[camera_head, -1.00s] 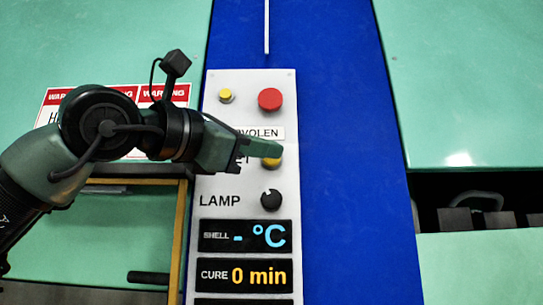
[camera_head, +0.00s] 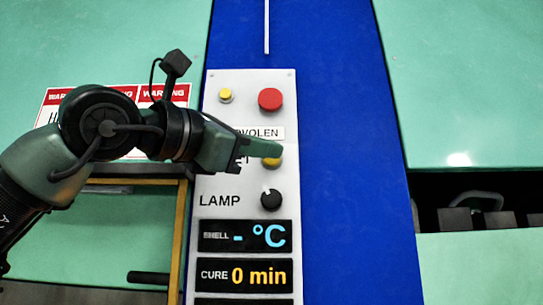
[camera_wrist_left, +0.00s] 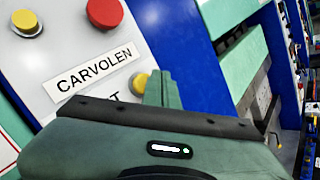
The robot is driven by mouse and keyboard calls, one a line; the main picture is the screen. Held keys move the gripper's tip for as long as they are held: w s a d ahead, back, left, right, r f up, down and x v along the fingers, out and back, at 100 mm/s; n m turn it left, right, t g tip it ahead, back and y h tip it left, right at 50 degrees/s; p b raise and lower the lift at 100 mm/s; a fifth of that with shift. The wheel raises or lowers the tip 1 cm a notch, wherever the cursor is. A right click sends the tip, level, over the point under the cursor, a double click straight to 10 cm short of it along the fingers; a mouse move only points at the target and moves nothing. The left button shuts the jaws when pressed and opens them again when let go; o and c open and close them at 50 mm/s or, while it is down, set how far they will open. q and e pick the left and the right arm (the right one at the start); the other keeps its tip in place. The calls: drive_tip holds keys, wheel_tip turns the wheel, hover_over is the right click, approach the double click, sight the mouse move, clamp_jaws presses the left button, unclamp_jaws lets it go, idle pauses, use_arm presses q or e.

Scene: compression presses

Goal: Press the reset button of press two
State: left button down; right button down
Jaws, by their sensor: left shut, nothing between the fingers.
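The control panel (camera_head: 225,180) is a pale plate on a blue column. A yellow button (camera_head: 272,162) sits below the CARVOLEN label, beside lettering of which only the end shows; my gripper partly covers both. My left gripper (camera_head: 279,149) is shut and empty, its fingertips over the upper part of this button. In the left wrist view the button (camera_wrist_left: 138,84) shows just left of the green fingers (camera_wrist_left: 163,90). Whether the tips touch it, I cannot tell. My right gripper is not in view.
Above are a smaller yellow button (camera_head: 225,96) and a red button (camera_head: 270,99). Below are a black LAMP knob (camera_head: 271,200) and displays reading "- °C" (camera_head: 245,236) and "0 min" (camera_head: 245,275). Green press panels (camera_head: 460,80) flank the blue column (camera_head: 345,180).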

use_arm(q)
drive_tip(key=shift+w, duration=0.15)
drive_tip(key=shift+w, duration=0.3)
drive_tip(key=shift+w+p, duration=0.4)
drive_tip(key=shift+w, duration=0.1)
idle(0.7)
drive_tip(key=shift+s, duration=0.2)
drive_tip(key=shift+s+b, duration=0.6)
drive_tip(key=shift+s, duration=0.1)
